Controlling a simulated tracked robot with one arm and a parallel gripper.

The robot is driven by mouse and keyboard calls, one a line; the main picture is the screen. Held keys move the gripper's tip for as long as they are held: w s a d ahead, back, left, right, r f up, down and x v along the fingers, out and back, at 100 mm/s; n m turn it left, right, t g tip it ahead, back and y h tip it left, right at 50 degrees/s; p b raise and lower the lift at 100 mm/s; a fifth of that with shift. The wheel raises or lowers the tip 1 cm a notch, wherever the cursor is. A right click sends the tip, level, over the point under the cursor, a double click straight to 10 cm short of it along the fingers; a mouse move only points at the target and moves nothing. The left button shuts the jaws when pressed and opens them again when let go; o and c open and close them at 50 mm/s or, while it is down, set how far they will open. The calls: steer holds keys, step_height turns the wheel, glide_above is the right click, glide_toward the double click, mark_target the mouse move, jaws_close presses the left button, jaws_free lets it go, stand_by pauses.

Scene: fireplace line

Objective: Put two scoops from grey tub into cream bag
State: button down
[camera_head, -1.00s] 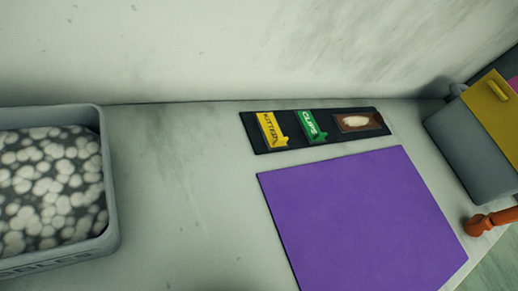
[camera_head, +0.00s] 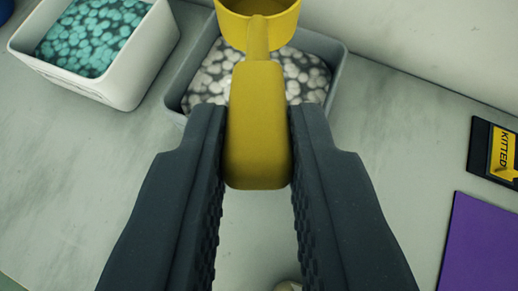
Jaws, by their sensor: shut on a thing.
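My gripper (camera_head: 258,135) is shut on the yellow handle of a scoop (camera_head: 257,90). The scoop's cup extends past the top edge of the view, and its contents cannot be told. The grey tub (camera_head: 337,75) is behind and below the scoop, holding white and grey pebbles (camera_head: 305,75). The scoop hides the middle of the tub. I cannot tell how high the cup is above the tub. No cream bag shows in the current view.
A white tub (camera_head: 135,75) with teal pebbles stands left of the grey tub. A black strip with a yellow tag (camera_head: 503,152) and a purple mat (camera_head: 485,245) lie at the right. Bare table (camera_head: 410,170) lies between. A wall rises behind.

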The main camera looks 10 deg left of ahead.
steer(key=shift+w+r+g+p, duration=0.4)
steer(key=shift+r+g+p, duration=0.15)
steer(key=shift+p, duration=0.9)
steer(key=shift+w+a+g+p, duration=0.1)
steer(key=shift+w+g+p, duration=0.3)
steer(key=shift+p, duration=0.75)
steer(key=w+g+p, duration=0.1)
steer(key=p, duration=0.2)
steer(key=w+r+g+p, duration=0.1)
steer(key=g+p, duration=0.1)
steer(key=p, duration=0.2)
steer(key=shift+w+r+h, duration=0.15)
steer(key=shift+w+h, duration=0.05)
steer(key=shift+h, duration=0.1)
steer(key=shift+w+a+g+p, duration=0.1)
steer(key=shift+w+g+p, duration=0.2)
steer(key=shift+p, duration=0.25)
steer(key=shift+s+f+b, duration=0.1)
steer(key=shift+f+b, duration=2)
steer(key=shift+f, duration=1.95)
